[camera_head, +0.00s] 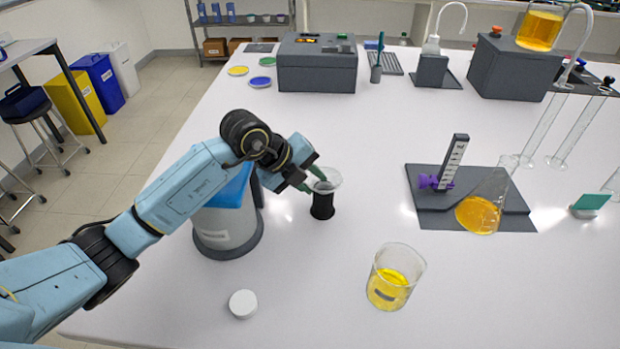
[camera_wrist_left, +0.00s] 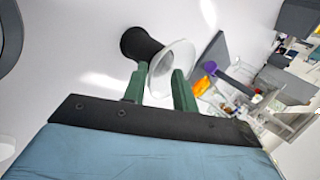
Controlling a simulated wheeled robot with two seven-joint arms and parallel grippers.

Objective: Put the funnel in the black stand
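The clear funnel (camera_head: 327,180) sits in the top of the black stand (camera_head: 322,206) on the white table, left of centre. In the left wrist view, the funnel's pale cone (camera_wrist_left: 172,66) opens toward the camera, and the dark stand (camera_wrist_left: 139,45) is behind it. My left gripper (camera_head: 312,180) reaches the funnel from the left. Its green fingers (camera_wrist_left: 160,88) are spread apart at the cone's near rim, with part of the cone between them. Whether they touch it is unclear. My right gripper is in neither view.
A beaker of yellow liquid (camera_head: 391,280) and a white cap (camera_head: 243,303) stand nearer. A grey canister (camera_head: 228,238) is beneath my left arm. The table between beaker and stand is clear.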

